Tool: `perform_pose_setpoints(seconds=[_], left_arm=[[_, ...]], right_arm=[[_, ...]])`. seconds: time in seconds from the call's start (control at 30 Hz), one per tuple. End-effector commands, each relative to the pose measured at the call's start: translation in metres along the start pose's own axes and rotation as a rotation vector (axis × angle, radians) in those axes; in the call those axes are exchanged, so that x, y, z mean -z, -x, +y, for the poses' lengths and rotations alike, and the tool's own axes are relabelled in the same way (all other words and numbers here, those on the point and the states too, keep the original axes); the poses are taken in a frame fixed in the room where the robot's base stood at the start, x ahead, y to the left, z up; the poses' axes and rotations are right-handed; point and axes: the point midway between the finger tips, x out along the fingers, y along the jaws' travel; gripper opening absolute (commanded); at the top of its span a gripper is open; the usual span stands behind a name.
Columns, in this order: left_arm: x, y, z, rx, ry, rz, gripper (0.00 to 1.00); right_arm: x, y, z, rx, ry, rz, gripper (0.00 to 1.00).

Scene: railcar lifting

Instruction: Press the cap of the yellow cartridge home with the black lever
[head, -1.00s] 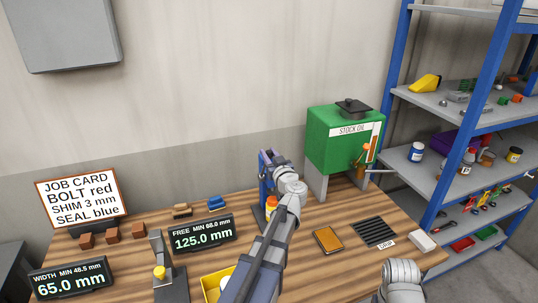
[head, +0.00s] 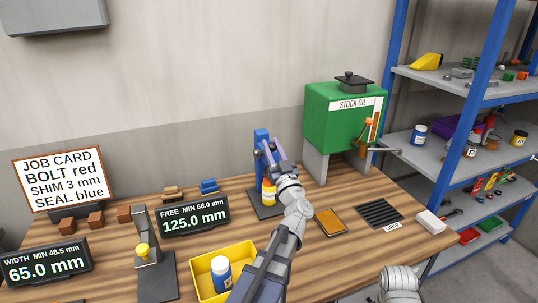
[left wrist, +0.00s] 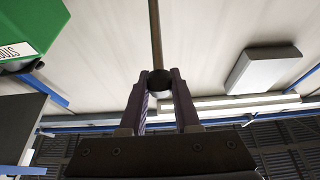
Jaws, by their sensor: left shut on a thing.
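My left gripper (head: 267,149) is at the upper part of the press, above the cartridge. In the left wrist view its fingers (left wrist: 160,80) are shut on the round dark end of the black lever (left wrist: 160,88), and a thin brown rod runs upward behind it. The gripper and arm partly cover the cartridge's top, and I cannot tell how far its cap is seated.
A yellow tray (head: 240,252) holding a blue-and-white bottle stands in front. A green stock oil tank (head: 338,132) stands behind right. Two readout displays (head: 194,217) and a grey device (head: 148,235) are to the left. An orange pad (head: 331,221) and grate (head: 379,213) lie to the right.

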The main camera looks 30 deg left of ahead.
Motion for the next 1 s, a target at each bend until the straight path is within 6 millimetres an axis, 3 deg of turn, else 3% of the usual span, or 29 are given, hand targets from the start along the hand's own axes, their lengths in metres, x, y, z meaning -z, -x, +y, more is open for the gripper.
perform_pose_setpoints(seconds=[0.03, 0.3, 0.53, 0.7, 1.0], left_arm=[[-0.017, 0.012, -0.001, 0.001, 0.000, 0.033, 0.00], [-0.040, 0.040, 0.000, 0.002, 0.001, 0.218, 0.00], [-0.057, 0.061, 0.000, -0.002, 0.004, 0.264, 0.00], [-0.080, 0.076, 0.000, -0.002, 0.003, 0.263, 0.00], [-0.111, 0.090, 0.000, -0.001, 0.003, 0.261, 0.00]], right_arm=[[0.002, -0.027, -0.003, 0.000, 0.000, 0.000, 0.50], [0.005, -0.093, -0.009, 0.000, 0.000, 0.000, 0.50], [0.007, -0.125, -0.012, 0.000, 0.000, 0.000, 0.50], [0.009, -0.152, -0.015, 0.000, 0.000, 0.000, 0.50], [0.011, -0.186, -0.018, 0.000, 0.000, 0.000, 0.50]])
